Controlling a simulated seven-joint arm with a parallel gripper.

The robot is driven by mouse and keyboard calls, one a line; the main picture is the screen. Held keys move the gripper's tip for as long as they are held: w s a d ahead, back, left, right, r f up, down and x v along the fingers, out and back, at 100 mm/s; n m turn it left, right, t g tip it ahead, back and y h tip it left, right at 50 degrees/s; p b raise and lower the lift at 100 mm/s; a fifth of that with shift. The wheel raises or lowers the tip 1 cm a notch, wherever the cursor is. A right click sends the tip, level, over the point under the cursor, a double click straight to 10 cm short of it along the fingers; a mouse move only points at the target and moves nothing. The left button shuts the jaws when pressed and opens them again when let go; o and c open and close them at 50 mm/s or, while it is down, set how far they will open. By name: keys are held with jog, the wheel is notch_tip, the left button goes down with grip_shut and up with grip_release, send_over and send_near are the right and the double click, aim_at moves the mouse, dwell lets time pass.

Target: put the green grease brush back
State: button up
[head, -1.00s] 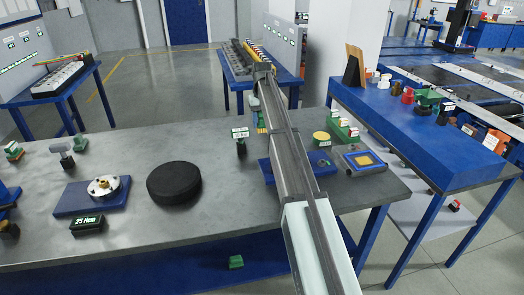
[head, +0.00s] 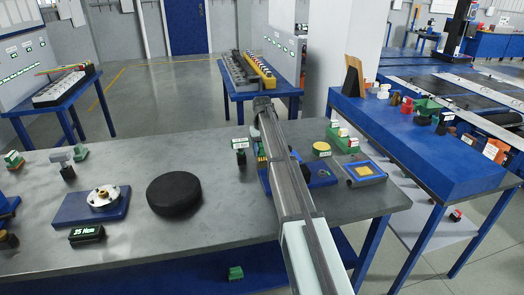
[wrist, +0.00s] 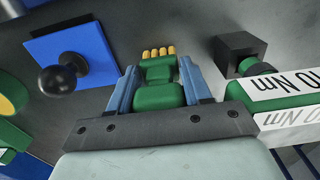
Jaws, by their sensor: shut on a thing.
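The green grease brush (wrist: 158,95), with yellow bristles (wrist: 158,52), is between the blue fingers of my gripper (wrist: 158,75) in the wrist view. The gripper is shut on it. In the head view the brush (head: 261,154) shows as a small green and yellow patch left of my arm, above the bench; the arm hides most of the gripper. A blue plate with a black ball knob (wrist: 62,75) is left of the brush in the wrist view. I cannot tell whether the bristles touch anything.
A green-handled tool with a white label (head: 240,146) stands in a black holder close left of my arm; its holder (wrist: 238,52) is close right of the gripper in the wrist view. A yellow-topped tin (head: 322,149) is on the right. A black disc (head: 174,193) lies left.

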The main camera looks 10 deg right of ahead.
jog(key=shift+f, duration=0.3)
jog(key=o, duration=1.1)
jog(key=shift+c, duration=0.2)
notch_tip(320, 180, up, 12)
jog(key=shift+r, duration=0.2)
jog(key=shift+o, duration=0.3)
jog(key=o, duration=0.4)
jog(key=d+r, duration=0.1)
jog(key=d, duration=0.2)
jog(key=s+d+r, duration=0.1)
jog(key=d, duration=0.3)
jog(key=d+r, duration=0.1)
jog(key=d, duration=0.2)
jog(key=shift+s+d+r, duration=0.3)
jog(key=shift+s, duration=0.1)
notch_tip(320, 180, down, 10)
jog(key=shift+r, duration=0.15)
jog(key=shift+r, duration=0.15)
